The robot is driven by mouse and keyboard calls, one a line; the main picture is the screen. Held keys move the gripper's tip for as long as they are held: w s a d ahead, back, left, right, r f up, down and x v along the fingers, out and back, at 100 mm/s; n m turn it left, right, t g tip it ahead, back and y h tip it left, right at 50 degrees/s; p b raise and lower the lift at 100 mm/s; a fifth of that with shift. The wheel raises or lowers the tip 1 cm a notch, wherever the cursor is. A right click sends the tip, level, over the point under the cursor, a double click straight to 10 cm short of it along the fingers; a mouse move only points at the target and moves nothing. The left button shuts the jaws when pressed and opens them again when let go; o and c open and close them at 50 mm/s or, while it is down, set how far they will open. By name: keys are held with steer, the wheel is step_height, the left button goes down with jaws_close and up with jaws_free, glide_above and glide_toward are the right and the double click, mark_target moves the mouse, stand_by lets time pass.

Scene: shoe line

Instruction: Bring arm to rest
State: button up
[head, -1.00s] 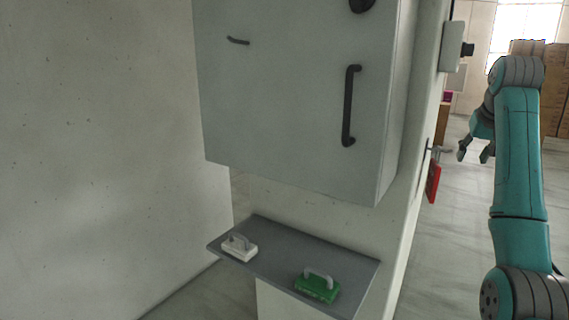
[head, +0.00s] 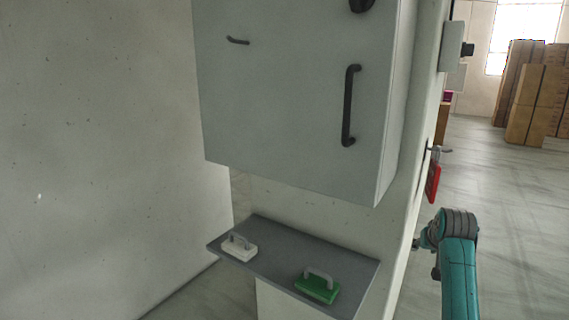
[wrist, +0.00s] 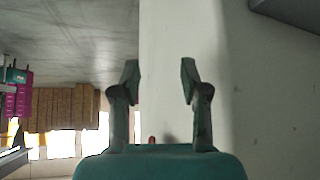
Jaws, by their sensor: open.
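My gripper (wrist: 160,82) shows in the wrist view with its two dark fingers apart and nothing between them. A pale wall face is behind the fingers there, and I cannot tell how far off it is. In the head view my teal arm (head: 458,275) is low at the right. Its grey wrist end is beside the edge of the pale wall, and the gripper is mostly hidden there. The arm holds nothing that I can see.
A grey cabinet (head: 290,90) with dark handles hangs above a grey shelf (head: 275,265). The shelf holds a white handled block (head: 239,248) and a green one (head: 317,288). A red item (head: 433,184) hangs by the wall edge. Open floor and stacked boxes (head: 535,105) lie right.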

steer(key=s+a+f+t, duration=0.1)
steer(key=s+a+f, duration=0.4)
steer(key=f, duration=0.4)
steer(key=s+a+f+n+t, duration=0.1)
steer(key=s+a+f, duration=0.2)
steer(key=s+f, duration=0.55)
steer(key=s+a+f, duration=0.4)
steer(key=s+f, duration=0.2)
steer(key=f, duration=0.3)
steer(key=s+a+t, duration=0.1)
steer(key=s+a, duration=0.2)
steer(key=s, duration=0.7)
steer(key=s+a+n+t+y, duration=0.1)
steer(key=s+a, duration=0.2)
steer(key=s, duration=0.7)
steer(key=s+a+t, duration=0.1)
steer(key=s+a, duration=0.2)
steer(key=s, duration=0.8)
steer(key=s+a+r+n+t+y, duration=0.1)
steer(key=s+r+t, duration=0.1)
steer(key=s+r, duration=1.2)
steer(key=shift+s+a, duration=0.4)
steer(key=shift+s, duration=0.25)
